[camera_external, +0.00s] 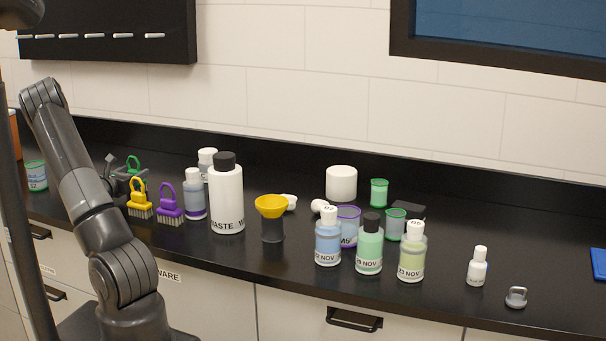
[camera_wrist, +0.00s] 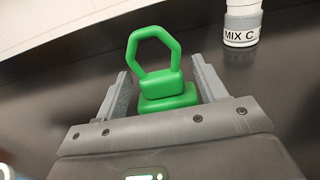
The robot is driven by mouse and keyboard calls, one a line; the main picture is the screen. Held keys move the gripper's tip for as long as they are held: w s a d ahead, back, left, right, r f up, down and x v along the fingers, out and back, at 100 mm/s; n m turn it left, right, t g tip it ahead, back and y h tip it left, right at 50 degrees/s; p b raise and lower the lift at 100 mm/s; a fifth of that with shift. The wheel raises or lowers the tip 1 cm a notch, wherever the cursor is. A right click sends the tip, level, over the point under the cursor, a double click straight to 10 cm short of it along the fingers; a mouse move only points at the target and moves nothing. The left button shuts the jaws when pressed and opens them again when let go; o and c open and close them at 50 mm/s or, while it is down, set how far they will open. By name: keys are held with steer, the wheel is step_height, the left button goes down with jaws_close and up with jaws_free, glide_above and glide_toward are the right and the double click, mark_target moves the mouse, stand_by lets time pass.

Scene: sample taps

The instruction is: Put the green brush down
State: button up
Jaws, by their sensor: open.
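The green brush (camera_wrist: 155,72) has a ring-shaped handle above a stepped green body. In the wrist view it stands between the two fingers of my gripper (camera_wrist: 160,88), with gaps visible on both sides, so the fingers are open around it. Its bristles are hidden in that view. In the external view the green brush (camera_external: 133,165) shows its ring behind the yellow brush on the black bench, and my gripper (camera_external: 128,172) is beside it, partly hidden. I cannot tell from these views whether the bristles touch the bench.
A yellow brush (camera_external: 139,199) and a purple brush (camera_external: 169,205) stand close in front. A labelled bottle (camera_external: 194,195) and the large white waste bottle (camera_external: 226,198) are to the right. A MIX C container (camera_wrist: 242,24) stands behind in the wrist view. A green-rimmed jar (camera_external: 37,176) is at left.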

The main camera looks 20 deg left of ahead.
steer(key=shift+o, duration=0.4)
steer(key=s, duration=0.9)
steer(key=shift+s, duration=0.1)
